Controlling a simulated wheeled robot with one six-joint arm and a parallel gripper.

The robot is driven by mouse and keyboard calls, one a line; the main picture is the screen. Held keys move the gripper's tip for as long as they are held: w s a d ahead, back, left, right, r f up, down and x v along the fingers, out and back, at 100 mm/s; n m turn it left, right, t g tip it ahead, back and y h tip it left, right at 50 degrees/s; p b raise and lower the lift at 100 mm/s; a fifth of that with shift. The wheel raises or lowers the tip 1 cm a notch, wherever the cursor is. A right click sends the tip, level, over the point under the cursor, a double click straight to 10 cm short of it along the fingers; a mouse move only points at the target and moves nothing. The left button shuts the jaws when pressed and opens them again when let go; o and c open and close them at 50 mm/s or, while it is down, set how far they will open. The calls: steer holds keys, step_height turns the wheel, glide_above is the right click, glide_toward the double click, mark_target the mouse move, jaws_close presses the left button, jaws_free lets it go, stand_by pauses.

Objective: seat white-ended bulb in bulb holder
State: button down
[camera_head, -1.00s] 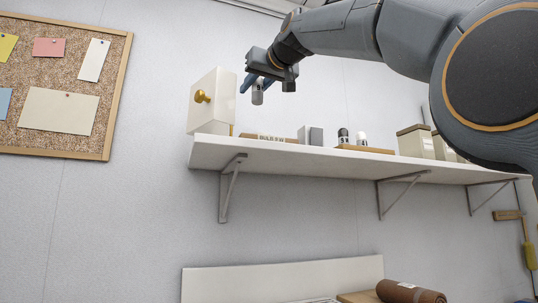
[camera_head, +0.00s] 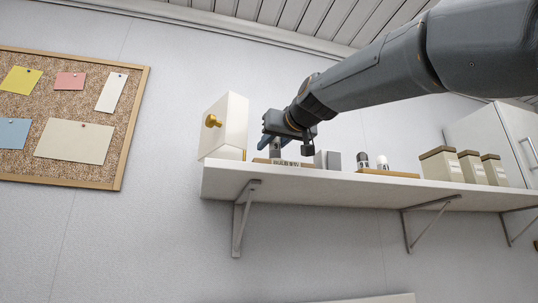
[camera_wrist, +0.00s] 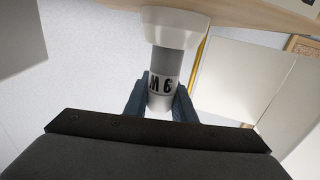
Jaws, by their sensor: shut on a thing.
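My gripper (camera_head: 275,141) is low over the left part of the wall shelf. It is shut on a grey bulb (camera_head: 275,149) with a pale band. In the wrist view the bulb (camera_wrist: 164,64) stands between my two blue fingers (camera_wrist: 161,95), with the marking "M 6" on its white end part. Its far end meets a flared white cup, seemingly the bulb holder (camera_wrist: 171,28). I cannot tell how deep it sits in the cup. In the head view the holder is hard to make out behind a label strip (camera_head: 277,162).
A white box with a gold knob (camera_head: 226,124) stands close left of my gripper. A grey block (camera_head: 327,160) is close on the right. Two small bulb-like pieces (camera_head: 372,161) stand on a wooden base, with lidded canisters (camera_head: 440,166) farther right on the shelf (camera_head: 330,188).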

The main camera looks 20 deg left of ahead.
steer(key=shift+w+a+f, duration=0.1)
steer(key=shift+f, duration=1.25)
steer(key=c, duration=1.7)
jaws_free()
steer(key=shift+c, duration=0.2)
steer(key=shift+o, duration=1.3)
steer(key=shift+w+a+f, duration=0.15)
steer(key=shift+w+a, duration=0.1)
steer(key=shift+w, duration=0.05)
steer(key=shift+s+d+r, duration=0.3)
steer(key=shift+s+r, duration=0.05)
steer(key=b+v, duration=0.2)
steer(key=v, duration=0.4)
steer(key=b+v, duration=0.2)
steer(key=v, duration=0.4)
steer(key=shift+r, duration=0.2)
